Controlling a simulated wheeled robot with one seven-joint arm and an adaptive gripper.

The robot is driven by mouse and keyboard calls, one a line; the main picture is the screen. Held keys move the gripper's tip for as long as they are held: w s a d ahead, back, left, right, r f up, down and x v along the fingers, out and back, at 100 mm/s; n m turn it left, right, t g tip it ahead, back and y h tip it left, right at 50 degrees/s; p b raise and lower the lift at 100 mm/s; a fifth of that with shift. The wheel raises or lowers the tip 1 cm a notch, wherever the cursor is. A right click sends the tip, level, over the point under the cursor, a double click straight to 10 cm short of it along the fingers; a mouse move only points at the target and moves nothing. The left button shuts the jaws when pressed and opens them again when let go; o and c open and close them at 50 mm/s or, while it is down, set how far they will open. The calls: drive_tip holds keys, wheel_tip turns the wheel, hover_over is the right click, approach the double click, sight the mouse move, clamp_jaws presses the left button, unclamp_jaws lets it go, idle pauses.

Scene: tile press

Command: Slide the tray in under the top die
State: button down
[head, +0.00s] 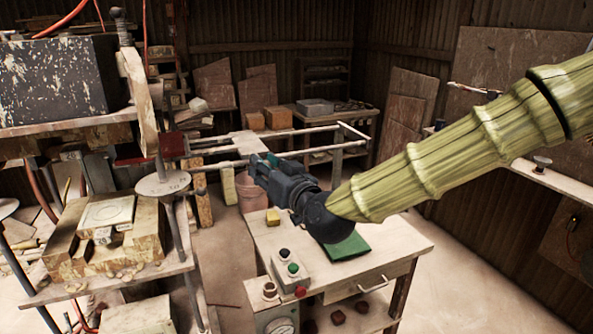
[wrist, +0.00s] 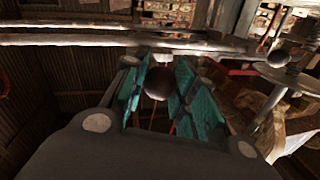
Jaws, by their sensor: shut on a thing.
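The top die, a big dark scuffed block (head: 55,82) over a pale worn plate, hangs at the upper left of the head view. Below it is the worn lower block (head: 105,215). My gripper (head: 262,162) is beside the metal rails (head: 230,163), right of the press. In the wrist view its teal-padded fingers (wrist: 158,88) are around a dark round knob (wrist: 157,84) and shut on it. A dark red flat piece (head: 150,151) shows at the rails' left end. I cannot tell surely whether it is the tray; the knob's link to the tray is hidden.
A small table (head: 400,240) with a control box (head: 290,268), a yellow block (head: 273,217) and a green cloth (head: 346,247) stands below my arm. A post with a round plate (head: 163,184) stands at the press's near right side.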

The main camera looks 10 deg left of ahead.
drive_tip(key=s+a+b, duration=0.1)
drive_tip(key=s+a, duration=0.5)
drive_tip(key=a, duration=0.2)
drive_tip(key=shift+b, duration=0.35)
drive_tip(key=shift+w+r, duration=0.1)
drive_tip(key=shift+r, duration=0.05)
drive_tip(key=c, duration=1.1)
unclamp_jaws()
drive_tip(key=v, duration=1.2)
